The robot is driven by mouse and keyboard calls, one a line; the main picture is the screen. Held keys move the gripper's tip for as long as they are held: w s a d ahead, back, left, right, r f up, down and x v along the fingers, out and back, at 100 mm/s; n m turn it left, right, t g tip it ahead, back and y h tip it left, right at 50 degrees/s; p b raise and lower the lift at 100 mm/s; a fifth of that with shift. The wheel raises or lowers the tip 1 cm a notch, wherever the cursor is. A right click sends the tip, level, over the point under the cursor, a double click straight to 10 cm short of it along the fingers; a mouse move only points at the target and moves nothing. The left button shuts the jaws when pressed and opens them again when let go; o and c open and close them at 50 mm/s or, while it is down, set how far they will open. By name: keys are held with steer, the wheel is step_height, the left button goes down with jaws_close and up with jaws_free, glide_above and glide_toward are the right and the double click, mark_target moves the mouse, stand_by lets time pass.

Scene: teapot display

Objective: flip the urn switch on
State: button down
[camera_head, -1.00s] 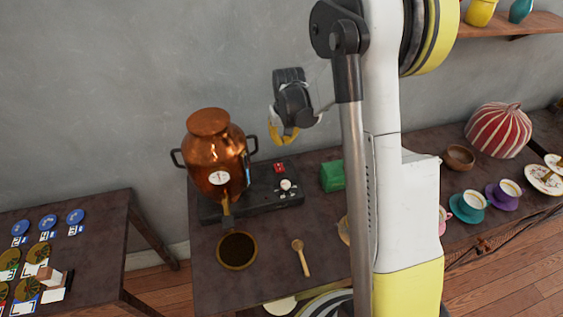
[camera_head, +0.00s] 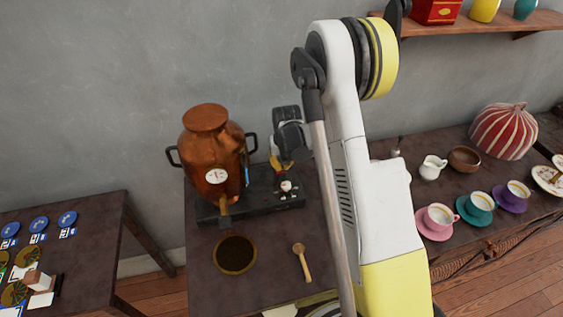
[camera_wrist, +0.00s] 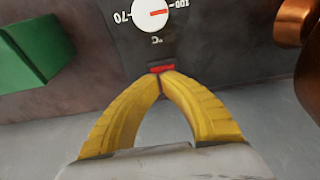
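The copper urn (camera_head: 208,150) stands upright on a black base (camera_head: 240,208) on the dark table. The base carries a white dial knob (camera_head: 286,187), which also shows in the wrist view (camera_wrist: 152,12) beside temperature marks. A red switch (camera_wrist: 162,67) sits on the base just behind the knob. My gripper (camera_head: 275,162) is over the back of the base, right of the urn. In the wrist view its yellow fingertips (camera_wrist: 162,78) meet at the red switch's edge, with nothing seen between them. I cannot tell whether they touch the switch or which way it is set.
The urn's copper side (camera_wrist: 308,70) is close at the right of the wrist view; a green box (camera_wrist: 30,45) is at the left. A round dark-filled dish (camera_head: 235,254) and a wooden spoon (camera_head: 301,262) lie in front. Cups and saucers (camera_head: 436,221) stand further right.

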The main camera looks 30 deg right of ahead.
stand_by(0.3)
steer(key=shift+s+f+b, duration=0.25)
steer(key=shift+f+b, duration=0.5)
steer(key=shift+b, duration=0.15)
steer(key=shift+r, duration=0.2)
steer(key=shift+w, duration=0.1)
steer(key=shift+w+d+r, duration=0.1)
steer(key=shift+w+r, duration=0.15)
steer(key=shift+w, duration=0.35)
steer(key=shift+r, duration=0.15)
